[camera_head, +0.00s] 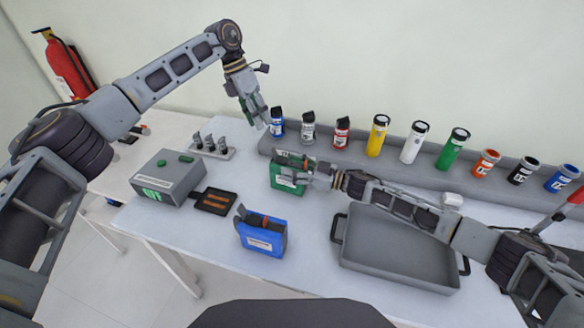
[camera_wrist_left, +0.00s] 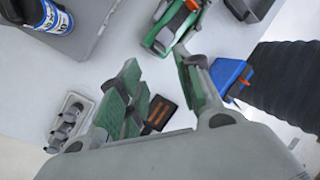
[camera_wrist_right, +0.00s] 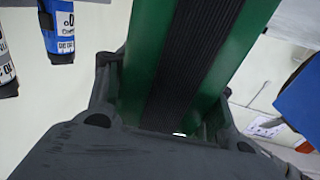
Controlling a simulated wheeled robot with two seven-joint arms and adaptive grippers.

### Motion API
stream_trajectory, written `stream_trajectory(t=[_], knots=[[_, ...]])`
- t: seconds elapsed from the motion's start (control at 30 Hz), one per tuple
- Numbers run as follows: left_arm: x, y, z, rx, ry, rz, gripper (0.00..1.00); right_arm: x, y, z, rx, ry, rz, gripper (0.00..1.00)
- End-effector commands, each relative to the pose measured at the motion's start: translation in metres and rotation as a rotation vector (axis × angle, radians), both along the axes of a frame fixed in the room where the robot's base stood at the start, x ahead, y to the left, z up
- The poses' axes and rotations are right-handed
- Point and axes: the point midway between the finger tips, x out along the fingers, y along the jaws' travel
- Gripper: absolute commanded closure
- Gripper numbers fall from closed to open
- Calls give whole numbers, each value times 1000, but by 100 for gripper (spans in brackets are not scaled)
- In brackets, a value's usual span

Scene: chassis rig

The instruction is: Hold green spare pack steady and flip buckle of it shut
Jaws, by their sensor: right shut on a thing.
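The green spare pack (camera_head: 283,181) stands upright on the table in front of the grey rack. My right gripper (camera_head: 316,178) is shut on its right side. In the right wrist view the pack (camera_wrist_right: 240,45) fills the space between the fingers, with a dark ribbed strip along it. My left gripper (camera_head: 255,112) hangs above and left of the pack, apart from it. In the left wrist view its green-padded fingers (camera_wrist_left: 160,70) are spread and empty. The pack (camera_wrist_left: 172,28) shows beyond them with a red-orange strip on top. I cannot tell the buckle's position.
A blue pack (camera_head: 262,240) stands in front, with a grey tray (camera_head: 395,270) to its right. A grey box (camera_head: 165,180), a dark pad (camera_head: 215,201) and a small stand (camera_head: 212,152) are left. The rack (camera_head: 400,165) holds several bottles and canisters.

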Motion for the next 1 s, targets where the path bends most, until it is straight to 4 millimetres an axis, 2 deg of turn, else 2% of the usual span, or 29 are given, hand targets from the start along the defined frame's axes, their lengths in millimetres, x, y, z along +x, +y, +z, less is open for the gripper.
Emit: stream_trajectory(t=[0.03, 0.23, 0.47, 1.0], knots=[[0, 0, 0, 0, 0, 0, 75, 0, 0, 0, 0, 1, -1, 96], [0, -5, 9, 8, -16, -11, 100, 0, 0, 0, 0, 1, -1, 96], [3, -1, 3, 111, -87, -97, 100, 0, 0, 0, 0, 1, -1, 96], [9, 19, -6, 219, -216, -531, 100, 0, 0, 0, 0, 1, -1, 96]])
